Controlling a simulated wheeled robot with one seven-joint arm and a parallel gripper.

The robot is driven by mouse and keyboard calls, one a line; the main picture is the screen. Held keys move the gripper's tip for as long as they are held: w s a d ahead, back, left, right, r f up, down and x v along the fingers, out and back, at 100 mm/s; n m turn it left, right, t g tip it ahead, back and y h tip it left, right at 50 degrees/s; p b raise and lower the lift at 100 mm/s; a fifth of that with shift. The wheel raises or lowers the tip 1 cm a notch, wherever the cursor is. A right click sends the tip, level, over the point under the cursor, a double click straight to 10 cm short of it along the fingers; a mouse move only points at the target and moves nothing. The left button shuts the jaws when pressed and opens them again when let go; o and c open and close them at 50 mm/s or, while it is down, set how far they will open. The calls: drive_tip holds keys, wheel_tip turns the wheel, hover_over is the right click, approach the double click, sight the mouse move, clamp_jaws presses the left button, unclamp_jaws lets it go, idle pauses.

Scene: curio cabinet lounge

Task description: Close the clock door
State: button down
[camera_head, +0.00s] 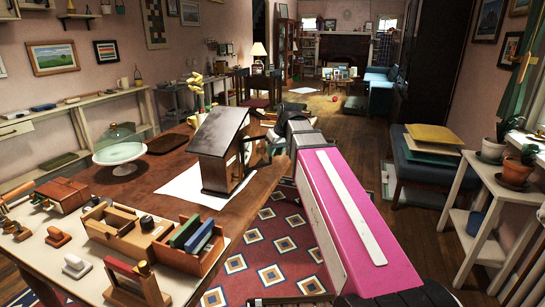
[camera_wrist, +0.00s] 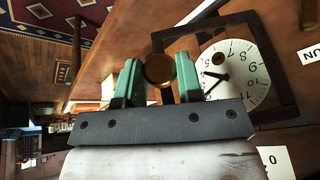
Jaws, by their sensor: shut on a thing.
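The clock (camera_head: 218,160) is a dark wooden case with a grey sloped roof, standing upright on the long table. In the wrist view its cream face (camera_wrist: 238,72) with black numerals shows inside a dark square door frame (camera_wrist: 272,112). The frame looks offset from the face; I cannot tell how far the door stands from the case. My gripper (camera_wrist: 159,76) is shut with its green fingers on either side of a round brass knob (camera_wrist: 160,69) at the frame's edge. In the head view my gripper (camera_head: 262,148) is right beside the clock, its fingers partly hidden.
White paper (camera_head: 190,186) lies under the clock. A glass-domed cake stand (camera_head: 120,154) is behind it to the left. Wooden trays (camera_head: 178,262) and stamps crowd the near table. A plant stand (camera_head: 472,222) is at right, with patterned rug and open floor between.

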drive_tip(key=w+a+n+g+y, duration=0.1)
drive_tip(key=w+a+n+g, duration=0.1)
drive_tip(key=w+a+n, duration=0.3)
drive_tip(key=shift+w+n+g+y, duration=0.3)
drive_tip(key=shift+w+n, duration=0.9)
drive_tip(key=shift+n, duration=0.2)
drive_tip(key=shift+a, duration=0.1)
drive_tip(key=c, duration=0.8)
unclamp_jaws()
drive_tip(key=shift+r, duration=0.1)
drive_tip(key=v, duration=1)
drive_tip(key=shift+r, duration=0.25)
